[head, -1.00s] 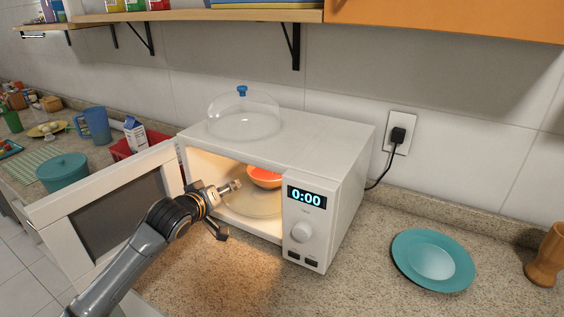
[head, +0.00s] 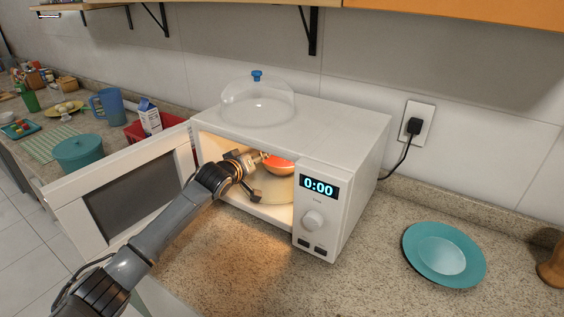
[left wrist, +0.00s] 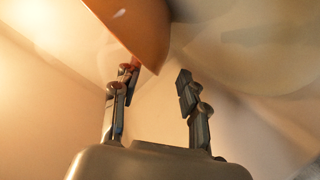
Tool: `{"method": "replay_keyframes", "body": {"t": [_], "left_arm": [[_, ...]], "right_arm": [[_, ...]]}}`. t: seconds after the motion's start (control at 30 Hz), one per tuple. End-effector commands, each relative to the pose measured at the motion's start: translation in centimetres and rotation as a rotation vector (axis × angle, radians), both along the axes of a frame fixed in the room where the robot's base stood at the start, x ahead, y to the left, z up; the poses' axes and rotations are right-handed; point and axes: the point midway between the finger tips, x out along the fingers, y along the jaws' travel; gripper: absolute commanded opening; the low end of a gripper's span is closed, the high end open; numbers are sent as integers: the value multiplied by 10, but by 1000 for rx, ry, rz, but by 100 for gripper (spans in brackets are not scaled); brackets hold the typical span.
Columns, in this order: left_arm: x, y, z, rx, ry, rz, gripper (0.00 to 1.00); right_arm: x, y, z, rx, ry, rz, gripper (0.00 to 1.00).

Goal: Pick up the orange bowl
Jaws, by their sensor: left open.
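The orange bowl (head: 280,164) sits inside the open, lit microwave (head: 347,150), on the pale turntable (head: 272,191). My left gripper (head: 258,174) reaches through the microwave's opening and is just left of the bowl. In the left wrist view the bowl (left wrist: 138,30) fills the upper middle, close to the fingertips. The gripper's two fingers (left wrist: 157,88) are apart, with nothing clearly between them. The bowl's edge appears near the left finger; I cannot tell whether they touch. The bowl's right part is hidden by the microwave front. My right gripper is not in view.
The microwave door (head: 125,187) stands open to the left, beside my arm. A clear dome with a blue knob (head: 257,75) is on top of the microwave. A teal plate (head: 443,254) lies on the counter at right. A teal pot (head: 79,154) stands at left.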

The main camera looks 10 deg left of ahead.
Motion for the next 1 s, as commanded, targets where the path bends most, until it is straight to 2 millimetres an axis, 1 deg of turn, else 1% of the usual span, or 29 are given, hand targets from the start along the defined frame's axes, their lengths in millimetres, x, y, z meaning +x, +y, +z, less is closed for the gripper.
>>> {"method": "replay_keyframes", "body": {"t": [0.17, 0.3, 0.47, 0.67, 0.7, 0.77, 0.8, 0.9, 1.0], "left_arm": [[22, -8, -4, 1, 0, 0, 43], [34, -11, -11, 0, 0, 1, 43], [40, -12, -13, 0, 0, 0, 43], [40, -12, -13, 0, 0, 0, 43], [40, -12, -13, 0, 0, 0, 39], [40, -12, -13, 0, 0, 0, 27], [40, -12, -13, 0, 0, 0, 19], [40, -12, -13, 0, 0, 0, 0], [40, -12, -13, 0, 0, 0, 0]], "right_arm": [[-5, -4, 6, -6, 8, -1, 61], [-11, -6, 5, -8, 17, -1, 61], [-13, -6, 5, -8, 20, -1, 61], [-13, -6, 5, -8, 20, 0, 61], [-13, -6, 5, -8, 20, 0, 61], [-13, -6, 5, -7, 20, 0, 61], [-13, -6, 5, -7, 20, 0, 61], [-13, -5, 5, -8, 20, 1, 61], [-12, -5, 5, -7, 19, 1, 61]]}}
